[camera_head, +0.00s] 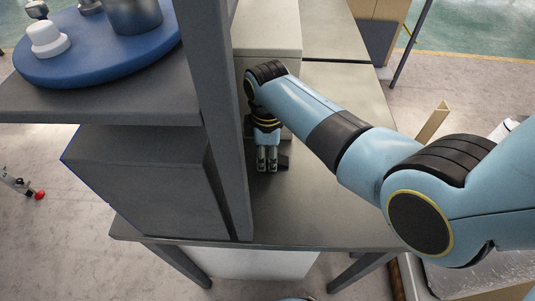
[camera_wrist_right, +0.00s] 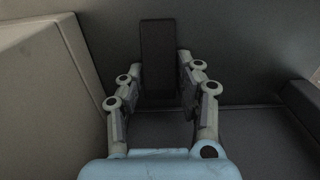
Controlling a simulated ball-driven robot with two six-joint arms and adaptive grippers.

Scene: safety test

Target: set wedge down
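My right gripper (camera_head: 267,160) points down over the grey shelf surface (camera_head: 330,215), beside the grey upright post. In the right wrist view its two fingers (camera_wrist_right: 160,75) lie along both sides of a dark, narrow block, which I take for the wedge (camera_wrist_right: 158,50). The fingertips appear to touch its sides, so the gripper looks shut on it. In the head view a dark piece of the wedge (camera_head: 283,160) shows just right of the fingers. I cannot tell whether the wedge touches the surface. My left gripper is not in view.
A grey post (camera_head: 215,110) stands close left of my right gripper. A dark grey box (camera_head: 140,175) is left of it. A blue round tray (camera_head: 95,55) holds a white capped item (camera_head: 47,38) and a metal pot (camera_head: 134,14). A pale block (camera_head: 265,35) is behind; the surface in front is clear.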

